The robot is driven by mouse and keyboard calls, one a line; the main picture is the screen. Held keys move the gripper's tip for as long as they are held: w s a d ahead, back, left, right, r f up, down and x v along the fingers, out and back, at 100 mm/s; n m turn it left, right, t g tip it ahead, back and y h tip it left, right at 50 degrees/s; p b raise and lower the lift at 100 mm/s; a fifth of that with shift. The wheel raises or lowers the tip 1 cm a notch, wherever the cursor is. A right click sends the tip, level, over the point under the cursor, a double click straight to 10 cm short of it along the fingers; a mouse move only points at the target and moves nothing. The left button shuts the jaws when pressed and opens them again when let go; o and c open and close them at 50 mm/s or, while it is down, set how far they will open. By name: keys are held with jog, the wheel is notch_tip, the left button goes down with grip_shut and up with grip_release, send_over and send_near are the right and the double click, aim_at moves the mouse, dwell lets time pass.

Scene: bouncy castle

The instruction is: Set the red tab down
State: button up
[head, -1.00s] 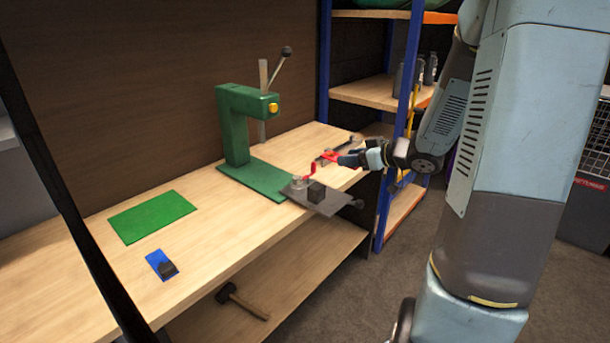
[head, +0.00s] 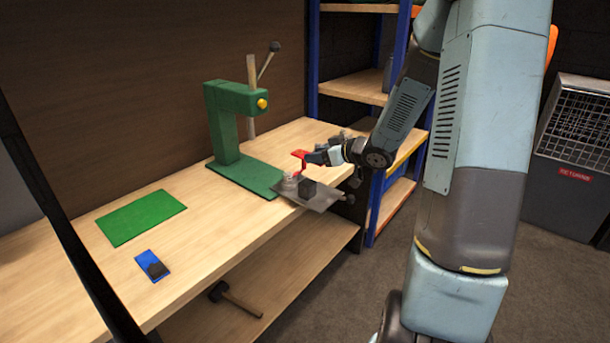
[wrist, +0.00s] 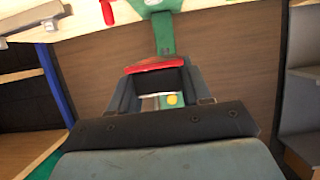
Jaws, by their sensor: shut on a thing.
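My gripper (head: 308,157) is shut on the red tab (head: 299,154), in front of the green press. In the wrist view the red tab (wrist: 155,65) lies across the fingertips of my gripper (wrist: 158,80). In the head view the tab is above the grey plate (head: 322,200) at the bench's front edge, apart from the bench top. A red handle (wrist: 108,12) shows at the top of the wrist view; in the head view it is hard to separate from the tab.
The green press (head: 223,125) stands on the bench (head: 205,230). The grey plate carries a dark block (head: 308,188). A green mat (head: 140,217) and a blue piece with a dark part (head: 150,264) lie to the left, with bare wood around them. A mallet (head: 230,297) lies on the lower shelf.

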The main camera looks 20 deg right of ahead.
send_over(305, 181)
jog(key=f, duration=0.5)
jog(key=shift+s+d+f, duration=0.1)
jog(key=shift+s+d, duration=0.05)
jog(key=shift+s, duration=0.15)
jog(key=f, duration=0.2)
jog(key=shift+w+f, duration=0.35)
jog(key=shift+f, duration=0.05)
jog(key=shift+a+f, duration=0.2)
jog(key=shift+f, duration=0.15)
jog(key=shift+f, duration=0.2)
jog(key=o, duration=1.1)
jog(key=shift+o, duration=0.2)
